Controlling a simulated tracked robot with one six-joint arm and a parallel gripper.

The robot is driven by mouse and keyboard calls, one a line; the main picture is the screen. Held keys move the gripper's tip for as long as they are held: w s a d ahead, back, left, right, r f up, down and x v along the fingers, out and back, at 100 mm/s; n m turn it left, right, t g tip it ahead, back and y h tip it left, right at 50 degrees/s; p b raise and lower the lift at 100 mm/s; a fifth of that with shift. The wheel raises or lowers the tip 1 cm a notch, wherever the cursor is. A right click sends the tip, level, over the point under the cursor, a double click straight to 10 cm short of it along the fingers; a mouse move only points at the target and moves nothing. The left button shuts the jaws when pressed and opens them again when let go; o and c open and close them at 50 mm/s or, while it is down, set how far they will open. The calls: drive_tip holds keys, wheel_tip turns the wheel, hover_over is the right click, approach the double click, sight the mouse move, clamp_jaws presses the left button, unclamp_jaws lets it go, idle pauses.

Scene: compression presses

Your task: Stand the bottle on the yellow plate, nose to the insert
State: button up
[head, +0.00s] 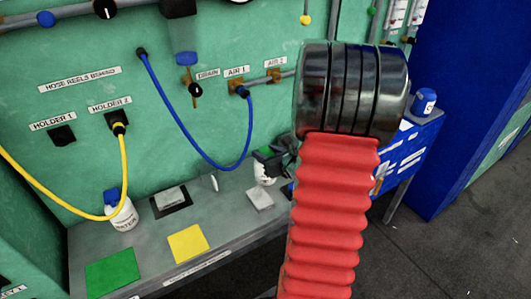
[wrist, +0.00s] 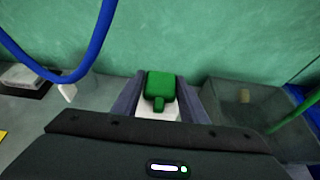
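The bottle (wrist: 158,113) has a white body and a green cap with a short nose pointing toward the wrist camera. It stands between the two fingers of my gripper (wrist: 160,95), which look shut on its body with no gap showing. In the head view the white bottle (head: 264,173) shows low at the back of the grey bench, with my dark gripper (head: 277,162) around its top. I cannot tell whether its base touches the bench. The yellow plate (head: 187,243) lies flat and empty on the bench, to the left and nearer the front. My red arm hides part of the bench.
A green plate (head: 112,272) lies left of the yellow one. A blue-capped white bottle (head: 122,212) stands at the back left. Small grey blocks (head: 170,196) sit on the bench. A blue hose (head: 205,155) and a yellow hose (head: 122,175) hang from the wall. A grey bin (wrist: 245,115) is at the right.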

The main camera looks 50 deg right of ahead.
drive_tip(key=o, duration=0.3)
drive_tip(key=v, duration=1.2)
drive_tip(key=shift+r, duration=0.2)
idle(0.7)
drive_tip(key=w+a+r+n+g+y, duration=0.1)
drive_tip(key=w+a+r+n+y, duration=0.2)
drive_tip(key=a+n, duration=0.55)
drive_tip(key=w+a+n+g+y, duration=0.15)
drive_tip(key=a+n+y, duration=0.3)
drive_tip(key=a, duration=0.65)
drive_tip(key=s+a+r+n+g, duration=0.1)
drive_tip(key=s+a+n+g, duration=0.2)
drive_tip(key=a+n, duration=0.5)
drive_tip(key=s+a+r+n+g, duration=0.1)
drive_tip(key=s+a+n+g, duration=0.25)
drive_tip(key=a+n, duration=0.45)
drive_tip(key=s+r+n+h, duration=0.1)
drive_tip(key=n, duration=0.2)
drive_tip(key=s+r+n+t+h, duration=0.1)
drive_tip(key=n, duration=0.2)
drive_tip(key=s+d+r+n+h, duration=0.1)
drive_tip(key=r+n+h, duration=0.1)
drive_tip(key=n, duration=0.2)
drive_tip(key=shift+s+d, duration=0.1)
